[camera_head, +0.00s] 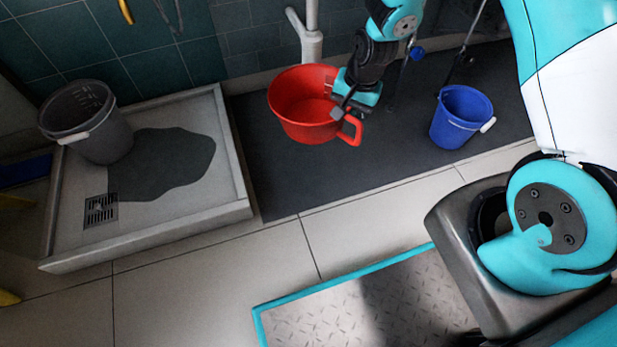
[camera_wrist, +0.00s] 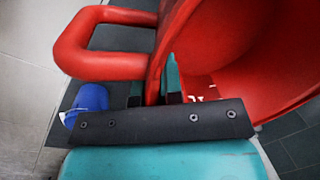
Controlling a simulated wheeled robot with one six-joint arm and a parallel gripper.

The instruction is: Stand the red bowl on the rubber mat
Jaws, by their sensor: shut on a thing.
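The red bowl (camera_head: 300,119) has a loop handle and is upright or nearly so in the head view. My gripper (camera_head: 345,104) is shut on its rim beside the handle. In the wrist view the bowl (camera_wrist: 225,45) fills the upper right, with its wall between the fingers of my gripper (camera_wrist: 165,95). The dark rubber mat (camera_head: 300,180) lies on the floor along the wall. The bowl is over the mat in the head view; I cannot tell whether its base touches it. The fingertips are partly hidden by the bowl.
A blue bucket (camera_head: 460,115) stands on the mat to the right of the bowl. A grey bucket (camera_head: 90,125) stands in the shallow tray (camera_head: 205,225) with a drain at left. A white pipe (camera_head: 311,40) rises behind the bowl. The mat's front left is clear.

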